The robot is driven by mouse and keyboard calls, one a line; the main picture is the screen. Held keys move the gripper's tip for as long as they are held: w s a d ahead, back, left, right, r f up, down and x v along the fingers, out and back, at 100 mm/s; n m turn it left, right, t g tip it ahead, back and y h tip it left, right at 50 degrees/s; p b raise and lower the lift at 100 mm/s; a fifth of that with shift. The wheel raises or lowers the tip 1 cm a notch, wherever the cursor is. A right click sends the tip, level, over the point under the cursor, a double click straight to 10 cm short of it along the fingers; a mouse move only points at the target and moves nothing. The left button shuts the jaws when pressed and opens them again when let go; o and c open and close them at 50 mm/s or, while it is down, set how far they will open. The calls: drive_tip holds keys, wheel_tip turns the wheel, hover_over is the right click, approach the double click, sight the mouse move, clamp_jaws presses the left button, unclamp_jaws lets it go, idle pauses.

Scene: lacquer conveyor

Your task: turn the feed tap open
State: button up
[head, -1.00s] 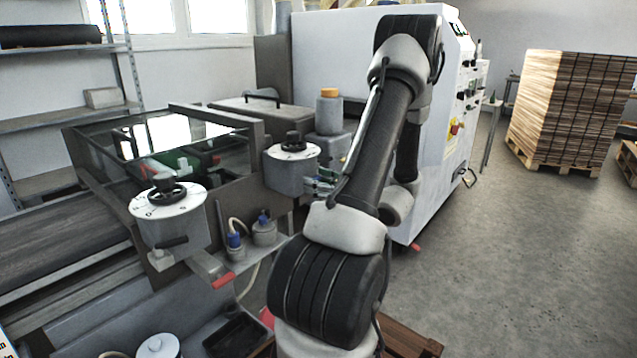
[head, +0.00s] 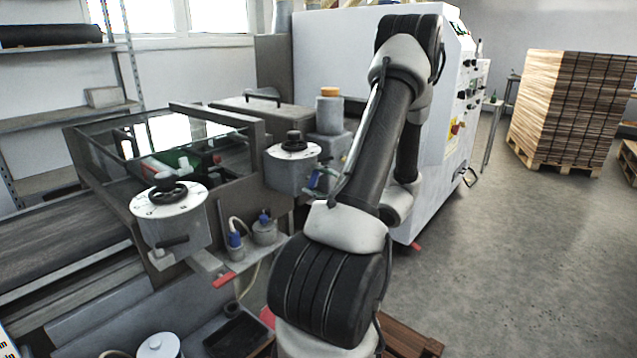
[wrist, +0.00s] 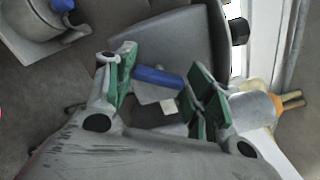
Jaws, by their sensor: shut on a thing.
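The feed tap's blue handle (wrist: 157,76) lies between the two green-padded fingers of my gripper (wrist: 166,82) in the wrist view. My gripper is shut on it, though the right-hand contact is hard to see. In the head view the blue handle (head: 314,178) shows as a small tilted bar just below and right of the dial drum. My gripper (head: 324,182) is there too, mostly hidden behind my arm. The tap's body is largely hidden in both views.
A grey drum with a black knob (head: 293,149) stands close left of my gripper; a similar dial drum (head: 168,205) is nearer. A red-handled lever (head: 224,279) sticks out below. An orange-capped bottle (head: 329,110) stands behind. Open floor (head: 510,260) lies right.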

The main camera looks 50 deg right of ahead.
drive_tip(key=n, duration=0.7)
drive_tip(key=shift+a+f, duration=0.1)
drive_tip(key=shift+f, duration=0.05)
drive_tip(key=shift+o, duration=0.2)
idle(0.4)
drive_tip(key=o, duration=1)
drive_tip(key=shift+s, duration=0.15)
drive_tip(key=s, duration=1.1)
drive_tip(key=shift+s+d, duration=0.25)
drive_tip(key=shift+s, duration=0.15)
